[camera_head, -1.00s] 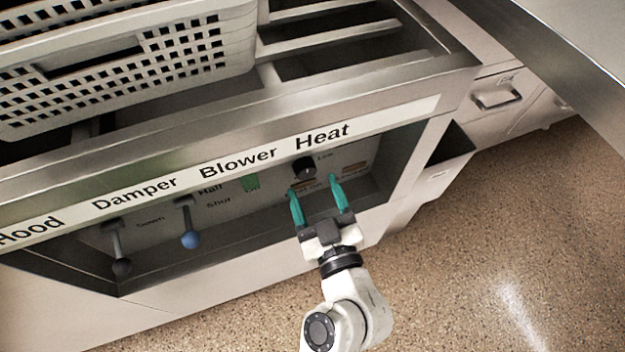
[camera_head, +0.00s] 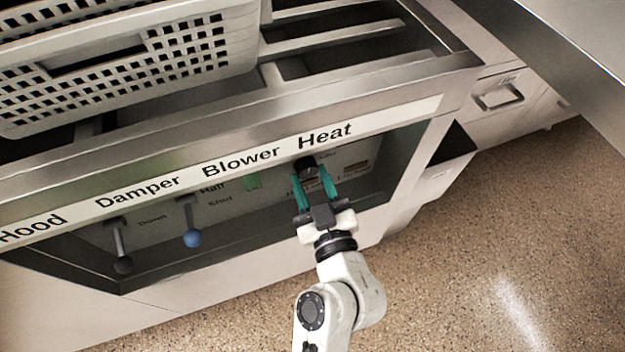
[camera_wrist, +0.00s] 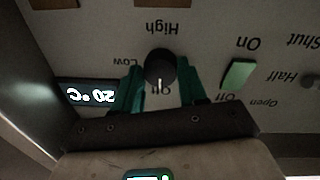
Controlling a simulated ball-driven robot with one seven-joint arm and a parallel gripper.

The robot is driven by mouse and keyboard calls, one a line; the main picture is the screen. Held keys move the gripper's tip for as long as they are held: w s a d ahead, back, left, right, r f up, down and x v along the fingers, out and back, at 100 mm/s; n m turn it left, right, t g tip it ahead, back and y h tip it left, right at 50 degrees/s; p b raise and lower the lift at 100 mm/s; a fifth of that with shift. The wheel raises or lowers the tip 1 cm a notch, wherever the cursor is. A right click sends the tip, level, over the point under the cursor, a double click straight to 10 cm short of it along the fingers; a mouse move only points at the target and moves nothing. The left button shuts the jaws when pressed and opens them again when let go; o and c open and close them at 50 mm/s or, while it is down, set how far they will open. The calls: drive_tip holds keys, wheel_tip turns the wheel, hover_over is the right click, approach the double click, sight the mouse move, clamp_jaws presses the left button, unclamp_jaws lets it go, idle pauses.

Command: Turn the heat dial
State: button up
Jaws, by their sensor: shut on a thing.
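The heat dial is a round black knob (camera_head: 306,168) on the recessed panel under the "Heat" label. In the wrist view the knob (camera_wrist: 160,67) has a white mark that points toward "Off"; "Low" and "High" are printed around it. My gripper (camera_head: 313,180) has its teal fingers on both sides of the knob and is shut on it. In the wrist view the fingers (camera_wrist: 160,82) flank the knob left and right. Part of the "Off" print is hidden by the knob and gripper.
A display (camera_wrist: 90,95) reads 20 °C beside the dial. A green blower switch (camera_head: 252,181), a blue-tipped damper lever (camera_head: 192,237) and a black-tipped hood lever (camera_head: 122,264) are to the left. A white perforated basket (camera_head: 130,60) stands above. The panel's recess has a raised metal frame.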

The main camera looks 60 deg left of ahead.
drive_tip(key=shift+c, duration=1.3)
drive_tip(key=shift+m, duration=0.4)
drive_tip(key=m+p, duration=0.2)
drive_tip(key=m, duration=0.1)
drive_tip(key=shift+r+m, duration=0.1)
drive_tip(key=shift+m, duration=0.2)
drive_tip(key=m+p, duration=0.2)
drive_tip(key=m, duration=0.2)
drive_tip(key=shift+r, duration=0.1)
drive_tip(key=m+p, duration=0.2)
drive_tip(key=m, duration=0.2)
drive_tip(key=shift+m+g, duration=0.4)
drive_tip(key=shift+m+p, duration=1.25)
drive_tip(key=shift+m, duration=0.75)
drive_tip(key=shift+h, duration=0.3)
